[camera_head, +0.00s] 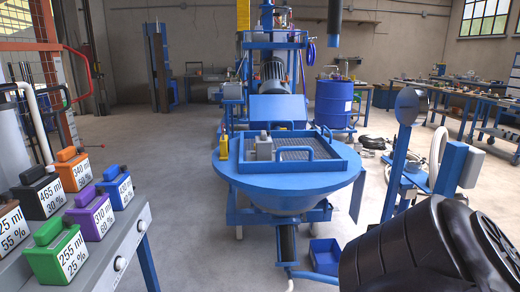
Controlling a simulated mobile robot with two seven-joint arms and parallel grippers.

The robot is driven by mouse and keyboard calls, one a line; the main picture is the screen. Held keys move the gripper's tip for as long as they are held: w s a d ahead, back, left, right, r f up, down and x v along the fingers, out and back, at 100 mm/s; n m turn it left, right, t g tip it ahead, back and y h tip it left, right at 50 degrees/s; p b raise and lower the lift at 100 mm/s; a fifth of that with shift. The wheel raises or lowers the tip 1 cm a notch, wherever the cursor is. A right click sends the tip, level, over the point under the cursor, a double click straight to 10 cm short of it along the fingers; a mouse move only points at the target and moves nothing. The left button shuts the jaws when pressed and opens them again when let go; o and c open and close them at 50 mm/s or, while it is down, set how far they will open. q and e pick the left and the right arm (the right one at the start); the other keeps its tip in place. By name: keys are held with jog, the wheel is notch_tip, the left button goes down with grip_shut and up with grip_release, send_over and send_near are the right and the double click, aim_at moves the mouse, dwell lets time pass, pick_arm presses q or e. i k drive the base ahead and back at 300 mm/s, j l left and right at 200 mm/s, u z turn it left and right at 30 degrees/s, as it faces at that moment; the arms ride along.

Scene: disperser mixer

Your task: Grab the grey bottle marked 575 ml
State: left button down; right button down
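A small grey bottle (264,147) stands upright on the blue grated tray on top of the blue mixer hopper, near the tray's front left corner. Its label is not readable from here, so I cannot confirm a 575 ml mark. No other grey bottle shows clearly. Neither of my grippers is in view. A black link of my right arm fills the lower right corner, well apart from the grey bottle.
A yellow bottle (223,146) stands left of the tray (310,165) on the hopper rim. Several labelled coloured bottles, including a green 255 ml one (58,253), stand on a grey table (125,232) at left. A blue bin (325,257) sits on the floor.

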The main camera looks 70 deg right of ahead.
aim_at(264, 142)
jog(key=i+j+z, duration=0.1)
jog(key=z, duration=0.2)
jog(key=i+j+z, duration=0.1)
jog(key=z, duration=0.15)
jog(key=j+z, duration=0.1)
jog(key=z, duration=1.6)
